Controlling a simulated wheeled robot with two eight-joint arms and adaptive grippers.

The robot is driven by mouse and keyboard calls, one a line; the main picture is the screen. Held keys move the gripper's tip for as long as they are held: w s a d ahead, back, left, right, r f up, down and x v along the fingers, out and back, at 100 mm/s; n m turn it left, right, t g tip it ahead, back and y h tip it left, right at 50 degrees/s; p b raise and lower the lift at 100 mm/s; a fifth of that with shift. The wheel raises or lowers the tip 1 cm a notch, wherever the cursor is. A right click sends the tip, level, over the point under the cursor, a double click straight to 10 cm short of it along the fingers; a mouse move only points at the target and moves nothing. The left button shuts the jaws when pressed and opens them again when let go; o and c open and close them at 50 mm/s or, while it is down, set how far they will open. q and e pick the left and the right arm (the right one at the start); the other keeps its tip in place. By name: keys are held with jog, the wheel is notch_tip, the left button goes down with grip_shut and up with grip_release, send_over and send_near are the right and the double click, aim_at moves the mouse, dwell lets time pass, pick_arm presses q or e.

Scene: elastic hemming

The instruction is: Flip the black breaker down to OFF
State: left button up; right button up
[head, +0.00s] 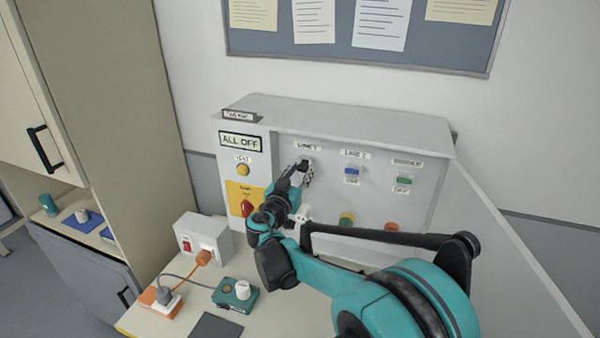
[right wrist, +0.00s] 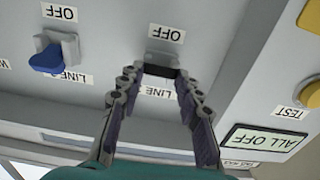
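The black breaker (right wrist: 160,71) sits under the LINE 1 label on the grey panel (head: 290,112). In the right wrist view, which is upside down, its lever lies toward the LINE label, away from the OFF label (right wrist: 166,33), so it looks up. My right gripper (head: 301,174) is at the panel front, its fingers apart on either side of the black lever in the right wrist view (right wrist: 157,80). Whether they touch it I cannot tell. In the head view the gripper mostly hides this breaker. My left gripper is not in view.
To the right are a blue breaker (head: 352,171) and a green one (head: 404,181). To the left are a yellow TEST button (head: 242,170) and a red handle (head: 247,207). The ALL OFF sign (head: 240,141) is above them. A socket box (head: 202,236) stands on the table.

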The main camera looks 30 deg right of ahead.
jog(key=shift+c, duration=0.6)
jog(key=f+h+b, duration=0.1)
jog(key=b, duration=0.2)
jog(key=shift+t, duration=0.4)
jog(key=shift+r, duration=0.1)
jog(key=o, duration=1.2)
jog(key=shift+c, duration=0.2)
jog(key=v, duration=1.2)
jog(key=shift+d, duration=0.1)
